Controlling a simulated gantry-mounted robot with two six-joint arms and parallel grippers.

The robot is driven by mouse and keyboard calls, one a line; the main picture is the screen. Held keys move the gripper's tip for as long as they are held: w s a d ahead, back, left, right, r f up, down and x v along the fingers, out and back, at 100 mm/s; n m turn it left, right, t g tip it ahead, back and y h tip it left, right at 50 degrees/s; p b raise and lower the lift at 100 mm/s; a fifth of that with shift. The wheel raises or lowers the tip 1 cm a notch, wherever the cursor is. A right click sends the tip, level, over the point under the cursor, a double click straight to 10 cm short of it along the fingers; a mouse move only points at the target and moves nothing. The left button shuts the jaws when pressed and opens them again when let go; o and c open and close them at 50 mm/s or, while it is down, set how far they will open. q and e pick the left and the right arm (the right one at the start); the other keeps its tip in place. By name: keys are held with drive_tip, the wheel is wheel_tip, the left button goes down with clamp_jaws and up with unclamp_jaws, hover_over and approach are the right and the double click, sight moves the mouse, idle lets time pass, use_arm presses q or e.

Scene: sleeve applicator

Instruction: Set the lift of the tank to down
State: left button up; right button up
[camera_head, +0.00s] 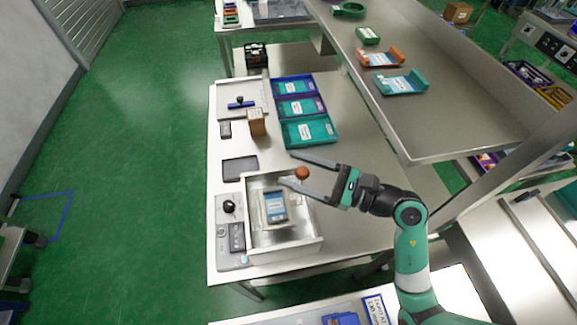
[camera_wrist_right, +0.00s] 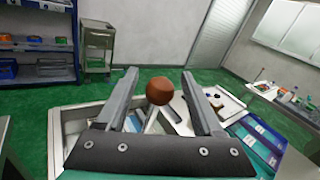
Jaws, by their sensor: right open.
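The tank (camera_head: 310,245) is an open pale metal basin on the bench. In it sits a carrier with a blue-and-white labelled pack (camera_head: 275,206). A brown ball knob (camera_head: 302,173) stands at the tank's far right corner, raised above the rim; a thin pale stem runs down from it in the wrist view. My right gripper (camera_head: 288,168) is open, its two fingers reaching left on either side of the knob. In the wrist view the knob (camera_wrist_right: 159,91) shows between the fingers, with gaps on both sides. My left gripper is not in view.
A control panel with a black knob (camera_head: 229,206) adjoins the tank's left side. Beyond lie a dark flat plate (camera_head: 240,168), a brown box (camera_head: 257,122) and teal and blue trays (camera_head: 309,131). A raised metal shelf (camera_head: 440,125) stands to the right.

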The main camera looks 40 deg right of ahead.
drive_tip(key=shift+x, duration=1.05)
clamp_jaws()
idle(0.6)
